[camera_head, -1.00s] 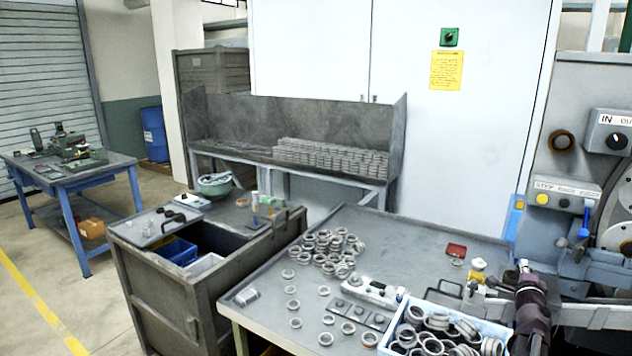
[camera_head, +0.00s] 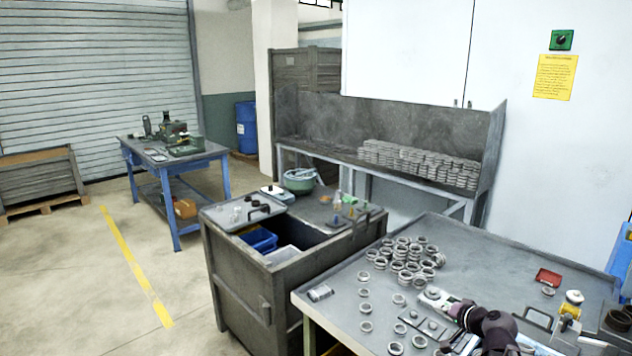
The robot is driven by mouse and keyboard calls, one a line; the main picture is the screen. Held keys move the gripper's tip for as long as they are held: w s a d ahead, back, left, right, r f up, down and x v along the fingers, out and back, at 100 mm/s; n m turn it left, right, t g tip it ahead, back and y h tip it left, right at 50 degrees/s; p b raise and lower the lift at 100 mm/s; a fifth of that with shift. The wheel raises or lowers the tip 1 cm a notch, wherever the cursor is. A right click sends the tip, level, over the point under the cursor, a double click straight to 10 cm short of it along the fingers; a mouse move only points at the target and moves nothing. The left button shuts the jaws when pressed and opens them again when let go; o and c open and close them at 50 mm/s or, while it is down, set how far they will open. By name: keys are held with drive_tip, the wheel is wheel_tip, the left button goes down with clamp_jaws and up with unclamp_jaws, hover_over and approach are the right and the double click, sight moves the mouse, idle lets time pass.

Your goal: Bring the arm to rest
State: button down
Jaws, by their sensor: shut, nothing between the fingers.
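My gripper (camera_head: 464,312) is at the bottom right of the head view, at the end of my dark arm. It is shut and empty, small and dark in the picture, above the grey worktable (camera_head: 480,250). It partly covers a white device (camera_head: 433,297) on that table. Most of my arm is cut off by the lower edge of the picture.
Several metal rings (camera_head: 405,258) lie piled and scattered on the worktable. Open floor (camera_head: 80,270) is farther left.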

drive_tip(key=s+a+f+n+g+h, duration=0.2)
drive_tip(key=s+a+f+n+g, duration=0.1)
drive_tip(key=s+a+f+g, duration=0.2)
drive_tip(key=s+a+f+n+g+h, duration=0.2)
drive_tip(key=s+a+f+g, duration=0.3)
drive_tip(key=s+a, duration=0.3)
drive_tip(key=shift+s+a+n+g+h, duration=0.4)
drive_tip(key=shift+a+n+g, duration=0.45)
drive_tip(key=shift+a, duration=1.45)
